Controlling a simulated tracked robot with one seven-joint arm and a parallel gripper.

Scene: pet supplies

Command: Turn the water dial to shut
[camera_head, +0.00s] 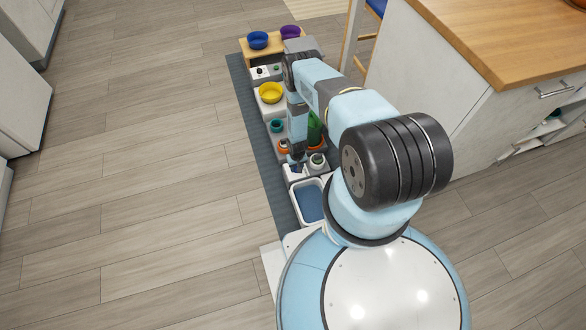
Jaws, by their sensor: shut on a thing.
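My gripper (297,162) points down at a small white unit (291,171) just behind a white tray of blue water (310,203). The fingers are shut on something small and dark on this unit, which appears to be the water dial. The dial is mostly hidden by the fingers, so its marks and angle cannot be read. A round white-rimmed piece with a dark centre (317,160) stands just right of the gripper.
Orange (283,147) and teal (277,126) cups stand behind the gripper, with a green object (314,128) beside the arm. Farther back are a yellow bowl (270,92), a white panel (264,72), and blue (257,40) and purple (290,32) bowls. Open floor lies left.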

